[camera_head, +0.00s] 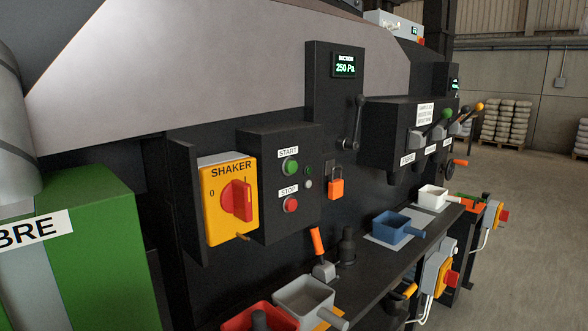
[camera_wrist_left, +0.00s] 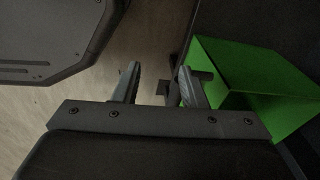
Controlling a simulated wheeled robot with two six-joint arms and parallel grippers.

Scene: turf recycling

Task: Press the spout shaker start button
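The green start button (camera_head: 290,167) sits under a START label (camera_head: 288,152) on a dark control box (camera_head: 262,190) in the head view. The red stop button (camera_head: 290,204) is below it, under a STOP label. Left of them is the yellow SHAKER switch plate (camera_head: 218,222) with a red rotary knob (camera_head: 237,200), marked 0 and I. My left gripper (camera_wrist_left: 160,82) shows only in the left wrist view. Its two fingers are apart with nothing between them, pointing toward the floor beside a green box. My right gripper is in neither view.
A green bin marked "BRE" (camera_head: 95,260) stands at the left; a green box (camera_wrist_left: 245,85) shows in the wrist view. A shelf (camera_head: 375,270) below the controls carries scoops, including a blue one (camera_head: 398,228). An orange padlock (camera_head: 336,188) hangs right of the buttons.

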